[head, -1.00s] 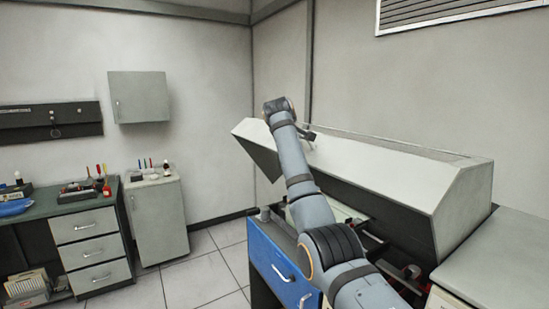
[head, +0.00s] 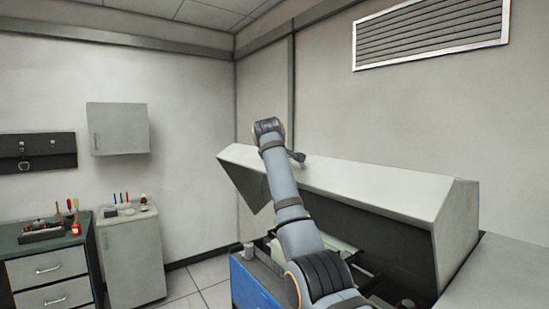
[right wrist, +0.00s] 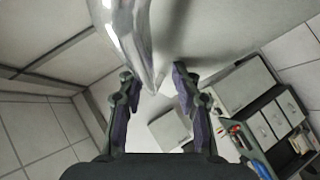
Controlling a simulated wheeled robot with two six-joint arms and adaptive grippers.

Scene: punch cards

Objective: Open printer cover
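The printer cover (head: 345,187) is a long pale hood on the right in the head view. It stands raised and tilted, with its dark underside showing above the printer's inside. My right arm reaches up across its front to the cover's upper edge. In the right wrist view my right gripper (right wrist: 153,76) has its two dark fingers apart. A shiny silvery curved edge (right wrist: 128,38) comes down between or just beyond the fingertips. I cannot tell whether the fingers touch it. In the head view the gripper is mostly hidden. My left gripper is not in view.
A blue drawer front (head: 252,287) is below the cover. A pale flat surface (head: 490,275) lies right of it. A small cabinet (head: 133,258) and a green-topped desk (head: 35,243) with tools stand at the left. Bare floor shows between them and the printer.

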